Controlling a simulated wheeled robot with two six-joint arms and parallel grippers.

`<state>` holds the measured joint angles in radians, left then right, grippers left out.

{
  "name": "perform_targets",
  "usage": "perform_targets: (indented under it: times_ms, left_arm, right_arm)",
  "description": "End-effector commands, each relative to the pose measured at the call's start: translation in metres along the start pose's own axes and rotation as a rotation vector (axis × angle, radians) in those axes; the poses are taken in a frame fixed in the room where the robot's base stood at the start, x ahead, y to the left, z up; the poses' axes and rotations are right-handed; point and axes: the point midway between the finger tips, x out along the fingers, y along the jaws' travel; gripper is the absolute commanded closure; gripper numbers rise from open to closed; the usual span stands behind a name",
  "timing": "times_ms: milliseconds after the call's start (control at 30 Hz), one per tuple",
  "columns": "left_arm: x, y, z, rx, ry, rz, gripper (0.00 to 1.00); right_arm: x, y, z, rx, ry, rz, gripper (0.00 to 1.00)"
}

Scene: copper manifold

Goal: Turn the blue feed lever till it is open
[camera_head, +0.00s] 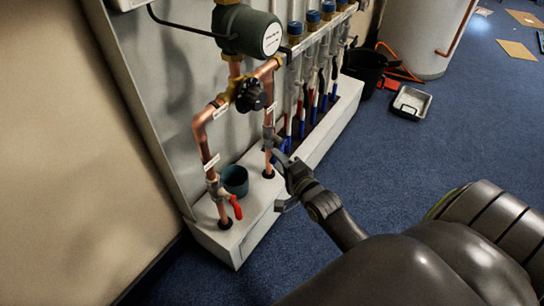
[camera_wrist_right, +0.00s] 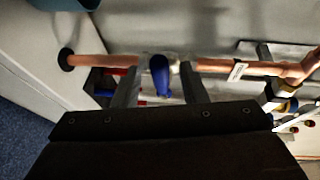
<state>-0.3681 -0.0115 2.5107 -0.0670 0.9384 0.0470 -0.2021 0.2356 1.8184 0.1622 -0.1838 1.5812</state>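The blue feed lever (camera_wrist_right: 160,75) sits on a valve on a copper pipe (camera_wrist_right: 212,66). In the right wrist view it sticks out across the pipe towards the camera. In the head view only a bit of the blue lever (camera_head: 286,146) shows, beside the gripper. My right gripper (camera_head: 281,181) is open close to this pipe. In the right wrist view its two fingers (camera_wrist_right: 160,88) stand apart, one on each side of the lever, with gaps between. I cannot tell whether either finger touches the pipe. My left gripper is not in view.
A red lever (camera_head: 236,207) hangs on the neighbouring copper pipe, with a dark cup (camera_head: 235,180) between the pipes. A black knob (camera_head: 251,95) and a pump (camera_head: 249,31) are above. Several blue-capped branches stand behind. The blue carpet (camera_head: 455,140) at right is mostly free.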

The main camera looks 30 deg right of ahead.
Motion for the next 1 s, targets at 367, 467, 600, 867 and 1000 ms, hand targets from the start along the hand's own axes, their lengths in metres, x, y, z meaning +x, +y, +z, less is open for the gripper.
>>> perform_targets:
  times_ms: [367, 467, 600, 867, 1000]
  left_arm:
    - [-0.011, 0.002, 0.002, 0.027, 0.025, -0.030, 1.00]
    - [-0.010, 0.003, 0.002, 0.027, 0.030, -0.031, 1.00]
    - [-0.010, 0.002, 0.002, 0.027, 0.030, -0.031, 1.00]
    - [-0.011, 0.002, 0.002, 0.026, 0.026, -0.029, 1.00]
    - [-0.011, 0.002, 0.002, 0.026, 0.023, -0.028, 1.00]
  right_arm:
    - [0.039, 0.001, 0.000, -0.002, 0.001, 0.001, 0.61]
    - [0.041, 0.000, 0.000, -0.002, 0.001, 0.001, 0.61]
    - [0.040, 0.000, 0.000, -0.001, 0.000, 0.001, 0.61]
    - [0.040, 0.000, 0.000, -0.001, 0.000, 0.001, 0.89]
    - [0.040, 0.000, 0.000, -0.001, 0.000, 0.001, 1.00]
